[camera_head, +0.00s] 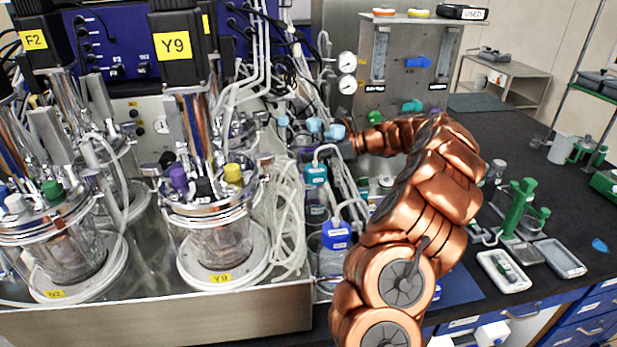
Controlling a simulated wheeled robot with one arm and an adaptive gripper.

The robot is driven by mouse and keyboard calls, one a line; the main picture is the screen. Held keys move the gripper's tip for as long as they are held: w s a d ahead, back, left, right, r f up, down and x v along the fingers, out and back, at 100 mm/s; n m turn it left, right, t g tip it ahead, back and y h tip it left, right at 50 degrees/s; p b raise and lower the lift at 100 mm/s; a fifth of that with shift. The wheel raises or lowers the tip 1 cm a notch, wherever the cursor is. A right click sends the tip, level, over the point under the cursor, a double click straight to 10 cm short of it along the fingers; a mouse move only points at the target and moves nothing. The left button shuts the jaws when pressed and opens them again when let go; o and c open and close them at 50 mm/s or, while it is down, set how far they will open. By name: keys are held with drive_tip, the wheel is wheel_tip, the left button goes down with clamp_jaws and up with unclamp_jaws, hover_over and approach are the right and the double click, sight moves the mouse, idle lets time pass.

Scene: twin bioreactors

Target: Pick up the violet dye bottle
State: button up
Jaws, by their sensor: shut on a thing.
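My arm reaches up and then left over the bench. My gripper (322,150) is the small dark end left of the copper wrist, above the bottles and tubing. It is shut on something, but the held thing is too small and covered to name. I cannot make out a violet dye bottle. A violet cap (178,177) is on the lid of the front bioreactor marked Y9 (219,240), well left of my gripper. A bottle with a teal cap (316,173) and one with a blue cap (337,236) stand below my gripper.
A second bioreactor (68,255) stands at the left. Loose clear tubing (288,215) hangs beside Y9. A steel panel with gauges (410,60) is behind my arm. Small trays (503,271) and a green stand (519,208) are at right. The black bench (560,200) has free room there.

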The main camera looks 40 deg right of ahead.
clamp_jaws()
drive_tip(key=shift+r, duration=0.15)
